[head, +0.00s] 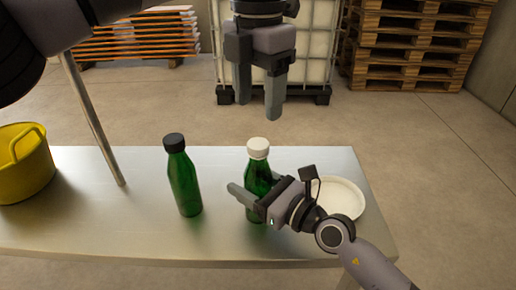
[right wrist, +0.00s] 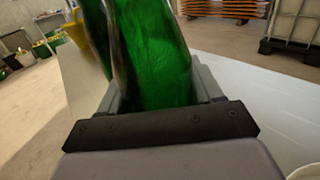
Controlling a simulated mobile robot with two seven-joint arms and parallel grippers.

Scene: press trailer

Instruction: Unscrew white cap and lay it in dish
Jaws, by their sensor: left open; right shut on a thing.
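A green bottle with a white cap (head: 258,148) stands upright on the metal table (head: 110,230). The cap sits on the bottle's neck. My right gripper (head: 248,200) is shut on this green bottle (head: 257,174), around its body below the cap. The bottle's green glass (right wrist: 150,60) fills the space between the fingers in the right wrist view. My left gripper (head: 258,105) is open and empty, pointing down, above the white cap and apart from it. The round white dish (head: 345,198) lies at the table's right end, partly hidden by my right arm.
A second green bottle with a black cap (head: 182,180) stands left of the held one. A yellow bucket (head: 22,165) is at the far left, near a thin metal pole (head: 95,125). Pallets (head: 420,45) and a caged white tank (head: 318,45) stand behind the table.

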